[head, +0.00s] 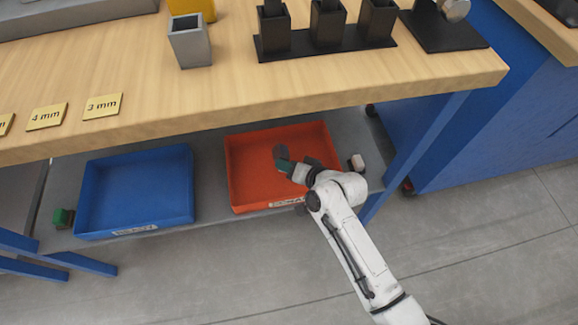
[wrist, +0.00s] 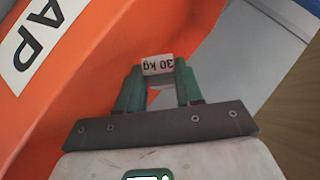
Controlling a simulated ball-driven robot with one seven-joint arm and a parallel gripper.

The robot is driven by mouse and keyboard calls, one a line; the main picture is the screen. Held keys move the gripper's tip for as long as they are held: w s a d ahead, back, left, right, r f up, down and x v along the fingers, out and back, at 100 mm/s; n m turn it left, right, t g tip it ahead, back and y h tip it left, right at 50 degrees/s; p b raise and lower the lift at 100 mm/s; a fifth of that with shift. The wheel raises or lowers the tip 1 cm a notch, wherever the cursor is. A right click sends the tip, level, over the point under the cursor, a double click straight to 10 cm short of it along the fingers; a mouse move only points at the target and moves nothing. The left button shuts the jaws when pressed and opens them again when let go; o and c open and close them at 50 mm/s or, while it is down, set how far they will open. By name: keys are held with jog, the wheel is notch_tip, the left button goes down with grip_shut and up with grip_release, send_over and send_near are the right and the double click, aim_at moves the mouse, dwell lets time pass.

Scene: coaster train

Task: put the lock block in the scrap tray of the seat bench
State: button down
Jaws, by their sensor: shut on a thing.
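The scrap tray is the orange tray (head: 240,190) on the lower shelf of the bench. Its wall shows in the wrist view (wrist: 85,75), with a white label ending in "AP" at the upper left. My gripper (head: 282,160) is over the tray in the head view, with its green fingers at its left part.
A blue tray (head: 135,195) stands left of the orange one. A small green and dark object (head: 63,217) lies left of it, and a pale one (head: 357,162) right of the orange tray. The wooden bench top (head: 230,85) overhangs the shelf.

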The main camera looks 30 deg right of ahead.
jog(key=shift+f+b, duration=0.3)
jog(key=shift+f, duration=0.2)
jog(key=c, duration=0.7)
grip_release()
jog(key=shift+c, duration=0.2)
